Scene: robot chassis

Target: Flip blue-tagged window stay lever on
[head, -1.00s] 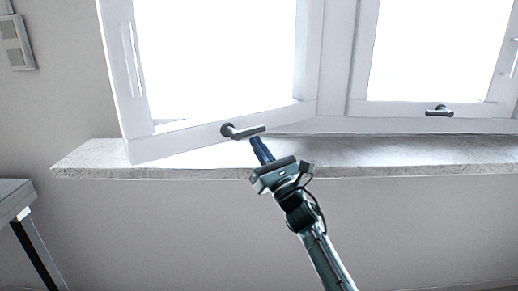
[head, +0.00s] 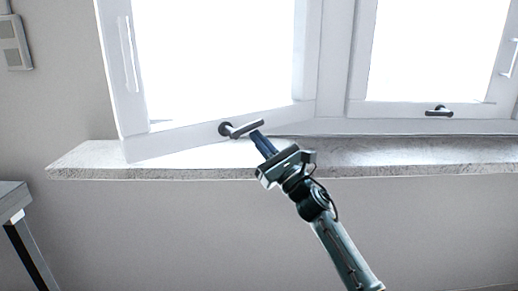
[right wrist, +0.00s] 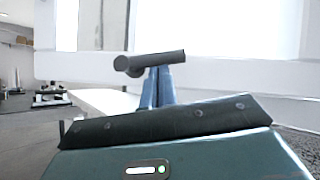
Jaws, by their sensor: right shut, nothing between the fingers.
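A dark grey stay lever (head: 242,129) sits on the bottom rail of the left window sash, which stands open at an angle. Its arm points right and slightly up in the head view. A second dark lever (head: 438,111) is on the right window's bottom rail. I cannot make out a blue tag on either. My right gripper (head: 258,137) is shut and empty, its blue fingertips just under the left lever's free end. In the right wrist view the lever (right wrist: 150,62) lies across the tips of the fingers; I cannot tell whether they touch. My left gripper is not in view.
A speckled stone sill (head: 400,157) runs below the windows, under the gripper. A grey table (head: 14,200) stands at the lower left. A switch box (head: 14,43) is on the left wall. The wall area below the sill is clear.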

